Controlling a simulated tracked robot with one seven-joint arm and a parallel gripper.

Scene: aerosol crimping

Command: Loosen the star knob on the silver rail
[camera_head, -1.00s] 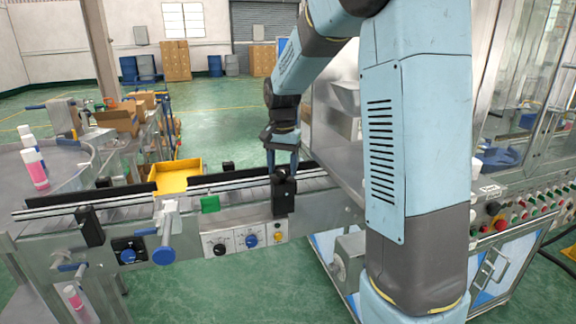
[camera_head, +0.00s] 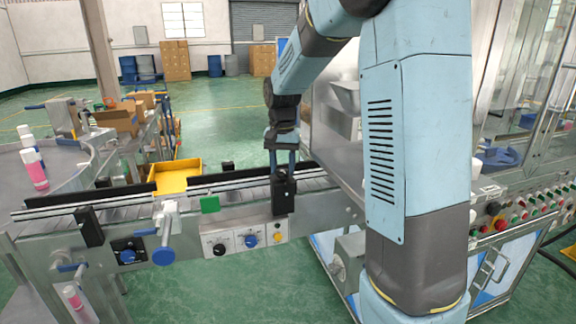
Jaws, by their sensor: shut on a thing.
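The silver rail (camera_head: 110,203) runs along the near side of the conveyor. A black bracket (camera_head: 284,198) is clamped on it toward its right end. The dark star knob (camera_head: 282,174) sits on top of this bracket, mostly hidden by the fingers. My gripper (camera_head: 282,172) points down over the bracket, one finger on each side of the knob, and is shut on it. The knob's lobes are too small to make out.
Another black bracket (camera_head: 89,226) holds the rail at the left. A yellow bin (camera_head: 176,176) stands behind the conveyor. A blue-knobbed clamp (camera_head: 164,256) and a control panel (camera_head: 234,242) are on the front. A machine cabinet (camera_head: 335,110) stands close at right.

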